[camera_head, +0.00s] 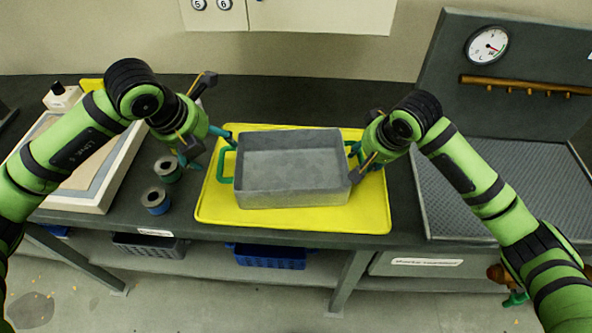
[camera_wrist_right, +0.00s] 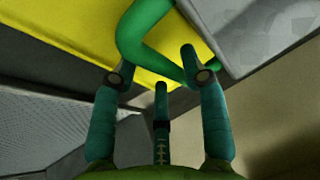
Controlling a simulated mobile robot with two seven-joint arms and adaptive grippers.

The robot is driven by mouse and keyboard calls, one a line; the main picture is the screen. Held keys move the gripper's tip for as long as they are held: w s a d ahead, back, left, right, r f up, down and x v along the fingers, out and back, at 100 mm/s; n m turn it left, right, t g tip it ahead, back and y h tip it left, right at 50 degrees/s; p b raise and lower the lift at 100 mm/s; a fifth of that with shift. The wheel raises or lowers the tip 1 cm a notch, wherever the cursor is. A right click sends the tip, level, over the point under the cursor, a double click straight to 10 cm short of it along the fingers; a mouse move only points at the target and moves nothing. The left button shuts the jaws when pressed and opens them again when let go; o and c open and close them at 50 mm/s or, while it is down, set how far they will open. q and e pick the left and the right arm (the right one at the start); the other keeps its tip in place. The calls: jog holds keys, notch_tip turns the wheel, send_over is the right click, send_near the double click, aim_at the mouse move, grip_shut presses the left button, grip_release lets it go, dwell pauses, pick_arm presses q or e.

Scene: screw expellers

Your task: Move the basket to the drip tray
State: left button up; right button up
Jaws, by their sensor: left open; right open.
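The basket (camera_head: 290,185) is a grey metal bin with green handles on its left and right sides. It sits upright and empty on a yellow mat (camera_head: 225,212). My left gripper (camera_head: 205,146) is open just left of the basket, near its left handle (camera_head: 226,164). My right gripper (camera_head: 358,163) is open at the basket's right side. In the right wrist view its fingers (camera_wrist_right: 158,68) are spread near the right green handle (camera_wrist_right: 140,28); contact cannot be told. A dark textured panel (camera_head: 480,185) at the right looks like the drip tray.
Two small dark spools (camera_head: 157,202) stand left of the mat. A framed white tray (camera_head: 75,195) lies further left. A dark upright board with a gauge (camera_head: 487,45) and a brown pipe (camera_head: 520,86) rises behind the textured panel. A raised edge borders that panel.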

jog(key=o, duration=0.8)
jog(key=v, duration=1.2)
jog(key=shift+a, duration=0.1)
